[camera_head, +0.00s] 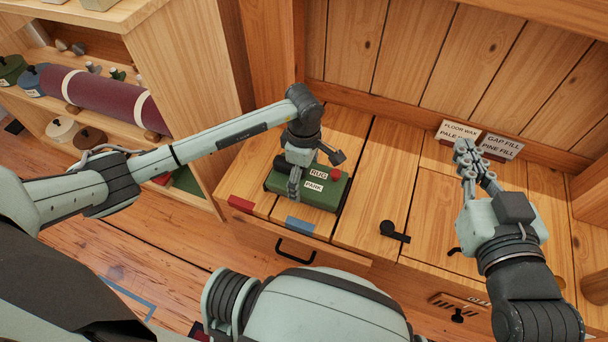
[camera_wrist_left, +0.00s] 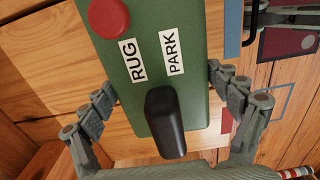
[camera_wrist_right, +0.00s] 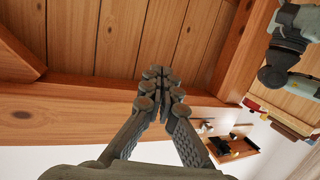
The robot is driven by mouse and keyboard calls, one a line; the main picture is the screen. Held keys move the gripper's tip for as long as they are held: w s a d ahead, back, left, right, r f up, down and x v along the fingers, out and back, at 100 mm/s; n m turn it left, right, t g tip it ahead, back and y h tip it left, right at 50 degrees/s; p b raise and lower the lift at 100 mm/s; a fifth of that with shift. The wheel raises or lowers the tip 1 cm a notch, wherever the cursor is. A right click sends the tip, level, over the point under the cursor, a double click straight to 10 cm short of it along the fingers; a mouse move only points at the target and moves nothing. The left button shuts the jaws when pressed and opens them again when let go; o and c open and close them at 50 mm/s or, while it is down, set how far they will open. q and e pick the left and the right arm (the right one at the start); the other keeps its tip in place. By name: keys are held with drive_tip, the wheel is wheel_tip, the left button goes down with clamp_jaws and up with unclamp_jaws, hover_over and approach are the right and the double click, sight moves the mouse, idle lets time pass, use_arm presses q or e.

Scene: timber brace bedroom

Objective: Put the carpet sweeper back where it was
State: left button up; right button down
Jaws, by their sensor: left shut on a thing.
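The carpet sweeper (camera_head: 322,195) is a green box with RUG and PARK labels, a red knob and a black handle. It sits on the timber bench top, near the front edge. My left gripper (camera_head: 294,182) is shut on it; in the left wrist view my left fingers (camera_wrist_left: 165,100) flank the green body (camera_wrist_left: 190,60) beside the black handle (camera_wrist_left: 165,122). The sweeper's underside is hidden. My right gripper (camera_head: 468,160) is raised over the right of the bench, its fingertips together and empty, as the right wrist view (camera_wrist_right: 160,82) shows.
A red mark (camera_head: 241,203) and a blue mark (camera_head: 300,224) lie at the bench's front edge. A black latch-like piece (camera_head: 393,232) lies right of the sweeper. Label cards (camera_head: 502,146) stand at the back. A shelf with a rolled maroon rug (camera_head: 100,98) stands left.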

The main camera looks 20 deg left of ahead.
use_arm(q)
drive_tip(key=o, duration=0.9)
